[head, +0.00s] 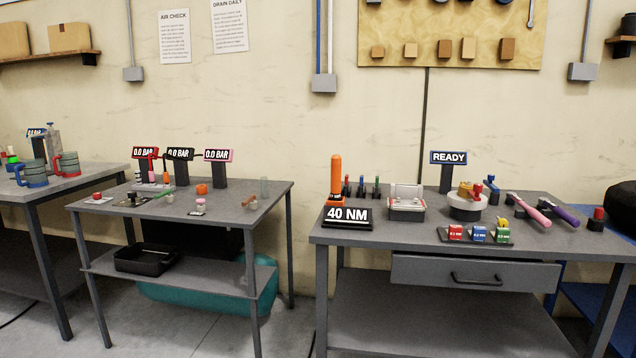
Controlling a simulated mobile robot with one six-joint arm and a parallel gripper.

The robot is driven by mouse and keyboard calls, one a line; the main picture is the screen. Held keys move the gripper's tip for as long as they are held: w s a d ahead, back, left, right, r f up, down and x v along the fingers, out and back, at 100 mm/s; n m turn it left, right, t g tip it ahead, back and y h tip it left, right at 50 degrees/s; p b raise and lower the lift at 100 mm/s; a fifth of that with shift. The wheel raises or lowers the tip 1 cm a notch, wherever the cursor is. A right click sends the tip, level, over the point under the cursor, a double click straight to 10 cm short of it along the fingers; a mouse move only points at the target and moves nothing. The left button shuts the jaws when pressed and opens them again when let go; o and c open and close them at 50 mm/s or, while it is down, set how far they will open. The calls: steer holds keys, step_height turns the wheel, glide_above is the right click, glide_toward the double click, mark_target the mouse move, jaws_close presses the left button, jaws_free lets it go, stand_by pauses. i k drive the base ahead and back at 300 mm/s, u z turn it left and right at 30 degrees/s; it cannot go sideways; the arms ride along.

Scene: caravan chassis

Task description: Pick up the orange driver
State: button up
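An orange driver (336,177) stands upright at the left end of the right workbench (590,243). It is right behind a black sign reading "40 NM" (347,217). My gripper is not in view.
Several small coloured bits stand right of the driver, then a light box (406,203), a "READY" sign (448,157) and a round white fixture (465,206). Pink (531,211) and purple (559,214) tools lie further right. The middle table (255,222) holds gauges; a gap separates the tables.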

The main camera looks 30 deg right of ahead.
mark_target(336, 160)
steer(key=u, duration=0.4)
steer(key=i, duration=1.1)
